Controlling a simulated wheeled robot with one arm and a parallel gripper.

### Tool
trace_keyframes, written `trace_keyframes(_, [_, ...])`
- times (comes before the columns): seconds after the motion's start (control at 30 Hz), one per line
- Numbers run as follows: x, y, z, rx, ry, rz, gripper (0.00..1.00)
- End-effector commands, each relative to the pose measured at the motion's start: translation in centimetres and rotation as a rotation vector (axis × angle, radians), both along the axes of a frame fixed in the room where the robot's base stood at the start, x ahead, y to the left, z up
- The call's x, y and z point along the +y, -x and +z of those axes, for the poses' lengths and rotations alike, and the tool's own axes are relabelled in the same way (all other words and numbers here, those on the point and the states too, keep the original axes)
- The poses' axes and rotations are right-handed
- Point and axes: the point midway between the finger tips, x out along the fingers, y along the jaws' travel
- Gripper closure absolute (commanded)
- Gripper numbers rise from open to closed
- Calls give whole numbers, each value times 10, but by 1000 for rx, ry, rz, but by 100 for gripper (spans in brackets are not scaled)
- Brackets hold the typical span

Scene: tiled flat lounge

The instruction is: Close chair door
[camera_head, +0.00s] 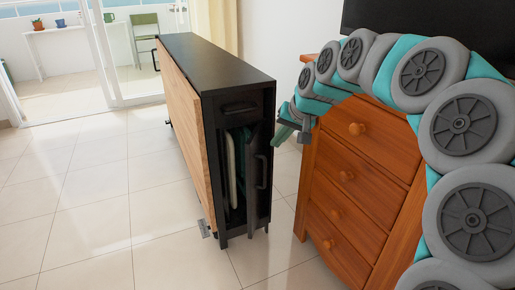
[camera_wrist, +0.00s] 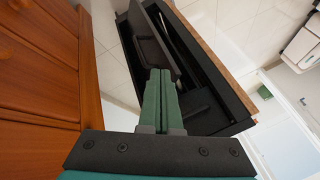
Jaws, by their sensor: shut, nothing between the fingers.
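The black cabinet (camera_head: 215,62) with a wooden side panel stands left of the wooden drawer chest. Its narrow end has a tall dark door (camera_head: 258,185) with a bar handle, standing ajar at the right side. Pale and greenish folded items, perhaps chairs (camera_head: 231,170), show inside the opening. My gripper (camera_head: 284,128) is shut and empty, beside the drawer chest's top corner, right of the cabinet end. In the wrist view, its green fingers (camera_wrist: 160,74) point toward the door (camera_wrist: 150,42), whose edge lies just beyond the fingertips. Whether they touch is unclear.
The wooden drawer chest (camera_head: 358,178) stands close on the right, leaving a narrow tiled gap beside the cabinet. A dark screen (camera_head: 440,28) is above it. Open tiled floor (camera_head: 85,205) lies to the left. A green chair (camera_head: 146,32) is by the glass door behind.

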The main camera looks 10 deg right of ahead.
Motion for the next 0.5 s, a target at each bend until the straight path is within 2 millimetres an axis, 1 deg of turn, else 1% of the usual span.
trace_keyframes(0.03, [-9, -16, -2, -19, -15, -27, 100])
trace_keyframes(0.1, [-19, -30, 1, -40, -29, -56, 100])
trace_keyframes(0.2, [-27, -41, 2, -54, -41, -79, 100])
trace_keyframes(0.37, [-26, -48, -6, -55, -44, -83, 100])
trace_keyframes(0.5, [-20, -60, -23, -57, -43, -83, 100])
